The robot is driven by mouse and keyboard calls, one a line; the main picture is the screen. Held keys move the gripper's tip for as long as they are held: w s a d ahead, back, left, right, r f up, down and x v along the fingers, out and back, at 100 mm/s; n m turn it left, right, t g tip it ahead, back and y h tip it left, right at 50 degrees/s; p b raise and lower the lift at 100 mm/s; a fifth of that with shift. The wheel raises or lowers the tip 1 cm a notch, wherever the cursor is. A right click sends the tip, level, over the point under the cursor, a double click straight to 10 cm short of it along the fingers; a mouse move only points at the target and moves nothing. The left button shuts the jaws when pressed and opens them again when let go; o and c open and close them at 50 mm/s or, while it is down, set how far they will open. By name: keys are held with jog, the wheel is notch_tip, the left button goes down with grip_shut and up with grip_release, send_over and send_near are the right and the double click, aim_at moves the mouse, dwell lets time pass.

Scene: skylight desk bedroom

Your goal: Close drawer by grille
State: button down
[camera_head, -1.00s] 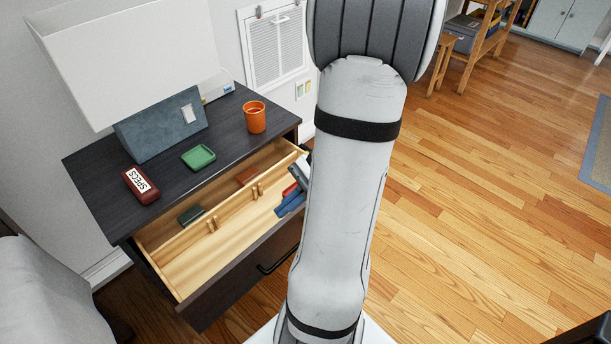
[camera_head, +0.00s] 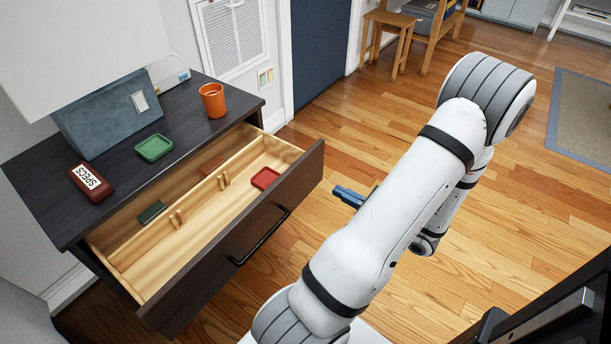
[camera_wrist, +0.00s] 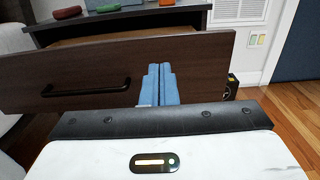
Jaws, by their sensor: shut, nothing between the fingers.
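The dark wood drawer (camera_head: 215,262) stands open from the dark cabinet (camera_head: 110,160), below and left of the wall grille (camera_head: 230,30). Its front has a black bar handle (camera_head: 262,238). My gripper (camera_head: 347,195) has blue fingers that are shut and empty. In the head view it is just right of the drawer front's right end. In the wrist view the fingers (camera_wrist: 160,80) point at the drawer front (camera_wrist: 205,65), right of the handle (camera_wrist: 86,88). A small gap seems to lie between; contact cannot be told.
Inside the drawer are a red tray (camera_head: 265,178), a dark green item (camera_head: 152,211) and a brown-red item (camera_head: 211,165), with a wooden divider. On the cabinet top are an orange cup (camera_head: 213,100), a green dish (camera_head: 154,148), and a SPECS case (camera_head: 91,183).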

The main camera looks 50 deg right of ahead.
jog(key=b, duration=0.2)
send_near(296, 169)
jog(key=w, duration=0.5)
jog(key=shift+w+a, duration=0.25)
jog(key=shift+a, duration=0.05)
jog(key=shift+w+r, duration=0.1)
jog(key=shift+w, duration=0.6)
